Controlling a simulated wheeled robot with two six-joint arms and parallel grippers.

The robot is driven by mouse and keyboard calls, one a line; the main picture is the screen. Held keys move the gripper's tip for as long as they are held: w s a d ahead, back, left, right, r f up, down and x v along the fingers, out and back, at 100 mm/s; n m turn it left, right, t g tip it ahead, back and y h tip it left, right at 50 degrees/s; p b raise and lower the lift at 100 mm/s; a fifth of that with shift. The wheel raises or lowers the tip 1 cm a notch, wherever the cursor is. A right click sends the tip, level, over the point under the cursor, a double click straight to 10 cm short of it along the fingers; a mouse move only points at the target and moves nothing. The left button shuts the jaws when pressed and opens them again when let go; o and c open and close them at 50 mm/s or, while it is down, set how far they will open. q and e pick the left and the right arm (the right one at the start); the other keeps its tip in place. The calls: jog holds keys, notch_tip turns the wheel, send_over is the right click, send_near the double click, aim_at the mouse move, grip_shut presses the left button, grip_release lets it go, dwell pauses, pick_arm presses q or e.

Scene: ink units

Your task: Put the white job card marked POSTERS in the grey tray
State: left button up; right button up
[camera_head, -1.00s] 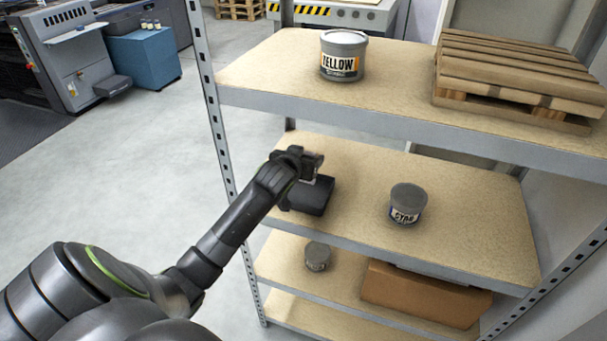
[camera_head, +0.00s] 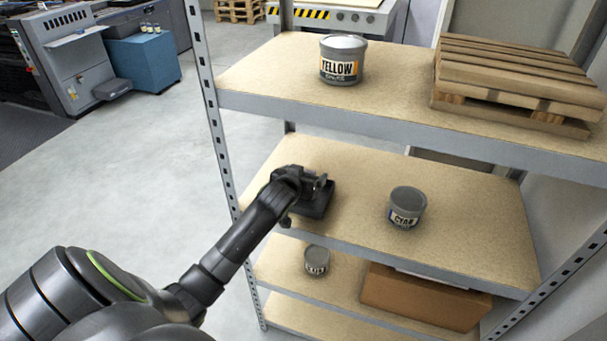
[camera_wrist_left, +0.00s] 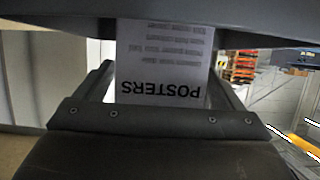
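The white job card (camera_wrist_left: 163,72) shows upside down in the left wrist view, with its word POSTERS legible. It is between the dark fingers of my left gripper (camera_head: 318,182), which appear to hold it by its sides. Its upper and lower ends are hidden by dark parts. In the head view the card cannot be made out. A dark grey tray (camera_head: 318,208) lies on the middle shelf, at its left end. My left gripper is just over this tray and hides part of it. My right gripper is not in view.
A CYAN tin (camera_head: 407,207) stands on the middle shelf (camera_head: 465,215), right of the tray. A YELLOW tin (camera_head: 342,62) and a wooden pallet (camera_head: 515,80) are on the shelf above. A small tin (camera_head: 317,260) and a cardboard box (camera_head: 425,298) are below. A rack upright (camera_head: 212,130) stands left.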

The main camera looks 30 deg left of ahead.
pick_arm(q)
jog(key=shift+r, duration=0.15)
jog(key=v, duration=1.2)
dwell(0.4)
